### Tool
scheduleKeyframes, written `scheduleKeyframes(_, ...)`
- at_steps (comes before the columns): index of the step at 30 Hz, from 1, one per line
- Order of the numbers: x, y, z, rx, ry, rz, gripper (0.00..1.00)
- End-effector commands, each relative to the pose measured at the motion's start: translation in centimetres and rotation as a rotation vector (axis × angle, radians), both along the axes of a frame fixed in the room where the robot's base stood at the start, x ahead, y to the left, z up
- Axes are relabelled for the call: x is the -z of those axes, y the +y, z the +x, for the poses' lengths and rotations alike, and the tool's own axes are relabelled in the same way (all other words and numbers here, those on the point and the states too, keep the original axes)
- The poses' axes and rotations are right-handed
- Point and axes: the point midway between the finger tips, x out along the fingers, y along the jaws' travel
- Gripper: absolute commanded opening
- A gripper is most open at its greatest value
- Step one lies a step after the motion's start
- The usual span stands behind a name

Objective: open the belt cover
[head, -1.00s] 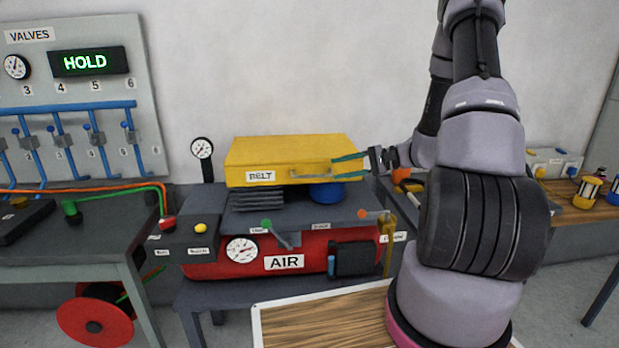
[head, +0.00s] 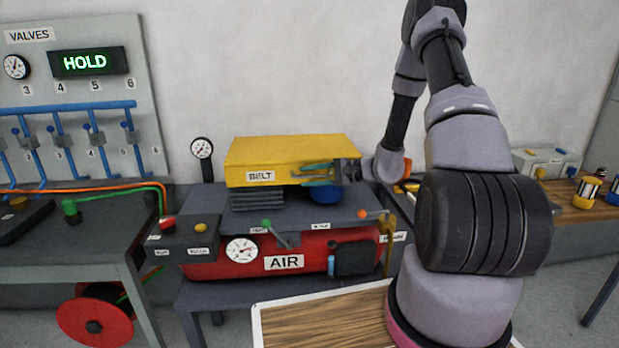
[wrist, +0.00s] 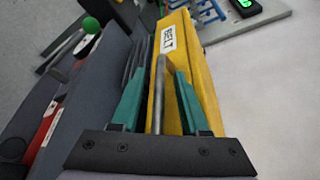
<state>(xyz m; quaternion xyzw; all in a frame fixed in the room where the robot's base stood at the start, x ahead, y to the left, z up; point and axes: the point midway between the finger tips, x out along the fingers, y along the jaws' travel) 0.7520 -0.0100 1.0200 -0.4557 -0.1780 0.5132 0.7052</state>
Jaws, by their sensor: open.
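The yellow belt cover (head: 290,152), labelled BELT, sits closed on top of the red AIR compressor (head: 295,255). Its grey bar handle (wrist: 158,90) runs along the front face and shows between my fingers in the wrist view. My gripper (head: 312,174) is at the right part of the cover's front, at handle height. In the wrist view my gripper (wrist: 158,98) is open, with one teal finger on each side of the handle. I cannot tell whether either finger touches it. In the head view my gripper hides most of the handle.
A blue cylinder (head: 325,193) lies just below my gripper. A green-knobbed lever (head: 267,223) and an orange-knobbed lever (head: 362,213) stand at the compressor's front. A pressure gauge (head: 202,149) rises left of the cover. The wall above the cover is clear.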

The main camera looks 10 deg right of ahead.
Motion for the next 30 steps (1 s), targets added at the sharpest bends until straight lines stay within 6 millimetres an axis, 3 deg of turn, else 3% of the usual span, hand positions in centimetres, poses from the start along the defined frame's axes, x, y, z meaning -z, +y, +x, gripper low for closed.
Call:
scheduleKeyframes(7, 0.03, 0.10, 0.06, 0.000, 0.000, 0.000, 0.45)
scheduleKeyframes(8, 0.03, 0.10, 0.06, 0.000, 0.000, 0.000, 0.41)
scheduleKeyframes(11, 0.03, 0.09, 0.05, 0.000, 0.000, 0.000, 0.03)
scheduleKeyframes(12, 0.03, 0.09, 0.05, 0.000, 0.000, 0.000, 0.00)
scheduleKeyframes(30, 0.03, 0.06, 0.05, 0.000, 0.000, 0.000, 0.00)
